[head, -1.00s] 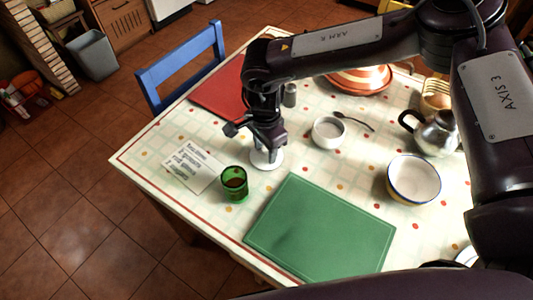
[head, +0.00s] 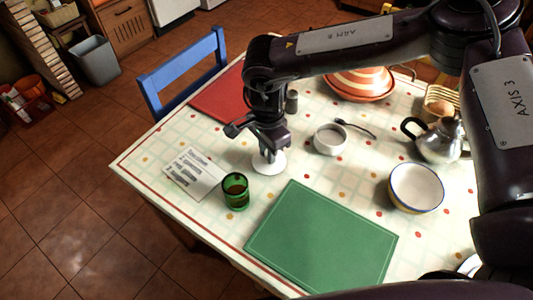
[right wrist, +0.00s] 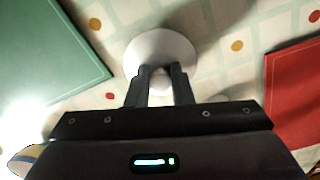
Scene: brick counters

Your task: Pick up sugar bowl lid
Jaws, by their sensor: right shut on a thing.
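The sugar bowl lid (head: 268,167) is a small white disc on the checked tablecloth, between the green glass and the white sugar bowl (head: 330,139). In the right wrist view the lid (right wrist: 160,48) shows just past the fingertips. My right gripper (head: 270,155) points down over the lid. Its two fingers (right wrist: 160,76) are shut on the lid's knob in the middle. The knob is mostly hidden between the fingers. The lid looks to be at or very near the table surface; I cannot tell if it is lifted. My left gripper is not in view.
A green glass (head: 236,191) and a paper note (head: 195,174) stand close on the left. A green board (head: 322,240) lies in front. A red mat (head: 215,103), a spoon (head: 356,128), a white bowl (head: 416,187) and a metal pot (head: 440,140) are around.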

